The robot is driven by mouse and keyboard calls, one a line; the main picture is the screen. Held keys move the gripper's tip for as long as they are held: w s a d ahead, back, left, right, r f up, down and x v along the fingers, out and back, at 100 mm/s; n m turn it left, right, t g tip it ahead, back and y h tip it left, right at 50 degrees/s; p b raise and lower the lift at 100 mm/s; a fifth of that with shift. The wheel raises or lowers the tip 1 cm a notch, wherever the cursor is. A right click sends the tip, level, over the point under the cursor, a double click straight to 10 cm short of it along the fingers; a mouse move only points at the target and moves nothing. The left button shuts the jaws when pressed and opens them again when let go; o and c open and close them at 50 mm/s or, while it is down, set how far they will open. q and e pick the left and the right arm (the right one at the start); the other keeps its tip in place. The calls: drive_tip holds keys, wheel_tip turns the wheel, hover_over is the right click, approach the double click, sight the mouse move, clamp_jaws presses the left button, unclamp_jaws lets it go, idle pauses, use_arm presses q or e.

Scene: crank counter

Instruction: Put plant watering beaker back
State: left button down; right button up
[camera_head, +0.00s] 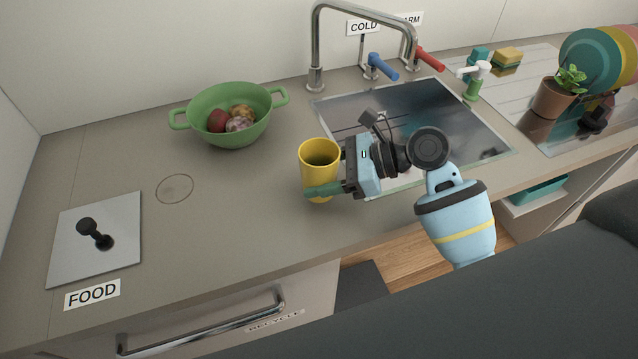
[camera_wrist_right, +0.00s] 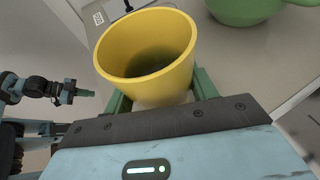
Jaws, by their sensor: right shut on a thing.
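The yellow beaker (camera_head: 318,172) is upright over the counter, left of the sink. My right gripper (camera_head: 324,189) is shut on it, with green fingers around its sides. The beaker (camera_wrist_right: 150,55) fills the upper middle of the right wrist view; its inside is dark, and I cannot tell if it holds water. I cannot tell whether its base touches the counter. A thin round outline (camera_head: 174,188) is marked on the counter to the left. My left gripper (camera_wrist_right: 80,93) shows small at the left of the right wrist view; its opening is unclear.
A green colander (camera_head: 227,120) with several food items stands behind. A metal plate with a black knob (camera_head: 95,233) lies at the left by the FOOD label. The sink (camera_head: 440,125), faucet (camera_head: 316,60) and potted plant (camera_head: 560,95) are to the right. The counter around the outline is clear.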

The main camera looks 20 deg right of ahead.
drive_tip(key=shift+w+a, duration=0.1)
drive_tip(key=shift+w, duration=0.05)
drive_tip(key=shift+f+b, duration=0.35)
drive_tip(key=shift+f, duration=1.4)
drive_tip(key=o, duration=1.1)
drive_tip(key=shift+f, duration=0.1)
drive_tip(key=shift+o, duration=0.2)
